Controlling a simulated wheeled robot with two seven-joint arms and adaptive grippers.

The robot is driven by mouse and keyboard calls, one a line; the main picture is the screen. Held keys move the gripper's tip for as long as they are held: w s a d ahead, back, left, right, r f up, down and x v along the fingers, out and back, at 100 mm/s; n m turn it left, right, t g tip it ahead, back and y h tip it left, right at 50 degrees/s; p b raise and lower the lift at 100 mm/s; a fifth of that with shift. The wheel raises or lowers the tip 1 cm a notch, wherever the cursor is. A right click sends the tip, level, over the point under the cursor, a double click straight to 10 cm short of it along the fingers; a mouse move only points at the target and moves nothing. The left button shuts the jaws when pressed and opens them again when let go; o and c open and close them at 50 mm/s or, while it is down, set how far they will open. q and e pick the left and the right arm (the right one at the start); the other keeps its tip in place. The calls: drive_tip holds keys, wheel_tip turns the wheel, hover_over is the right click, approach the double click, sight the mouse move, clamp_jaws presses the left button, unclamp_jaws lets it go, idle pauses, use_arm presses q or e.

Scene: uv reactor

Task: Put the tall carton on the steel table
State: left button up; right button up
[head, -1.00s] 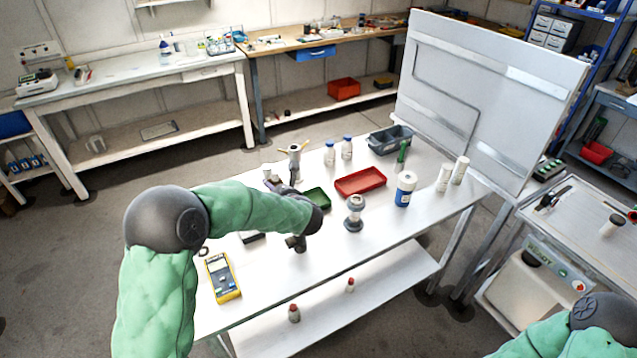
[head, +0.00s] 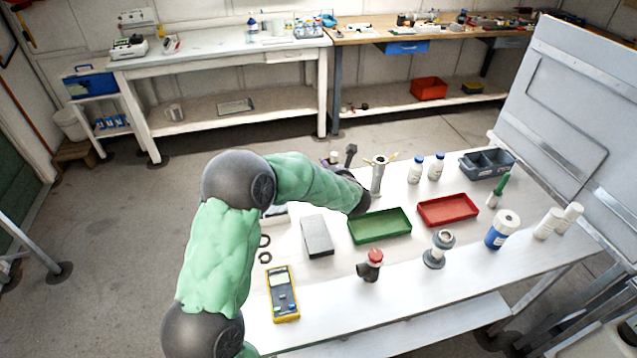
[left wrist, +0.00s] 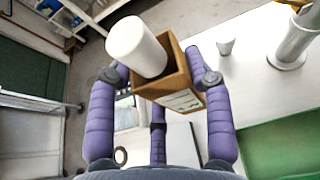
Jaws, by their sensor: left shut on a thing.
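The brown open-topped carton (left wrist: 182,82) is between the purple fingers of my left gripper (left wrist: 160,92) in the left wrist view. A white cylinder (left wrist: 136,48) sticks out of its open end. My left gripper is shut on the carton, which is tilted in this view. In the head view my left forearm hides most of the gripper and the carton, at the far edge of the pale metal-looking table (head: 410,290). I cannot tell whether the carton touches the table. My right gripper is out of view.
The table holds a green tray (head: 380,226), a red tray (head: 447,210), a grey box (head: 317,236), a yellow meter (head: 283,293), a metal stand (head: 378,175), a dark fitting (head: 369,266) and bottles. A white bench (head: 220,65) stands behind, across open floor.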

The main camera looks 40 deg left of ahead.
use_arm(q)
drive_tip(key=a+f+b, duration=0.1)
drive_tip(key=a+f, duration=0.2)
drive_tip(key=w+a+f+b, duration=0.1)
drive_tip(key=a+f, duration=0.2)
drive_tip(key=f, duration=0.1)
drive_tip(key=w+a+f+b, duration=0.1)
drive_tip(key=a+f, duration=0.2)
drive_tip(key=f, duration=0.1)
drive_tip(key=shift+w+a+f+b, duration=0.15)
drive_tip(key=shift+w+a+b, duration=0.1)
drive_tip(key=shift+a+b, duration=0.05)
drive_tip(key=o, duration=1.1)
drive_tip(key=shift+o, duration=0.2)
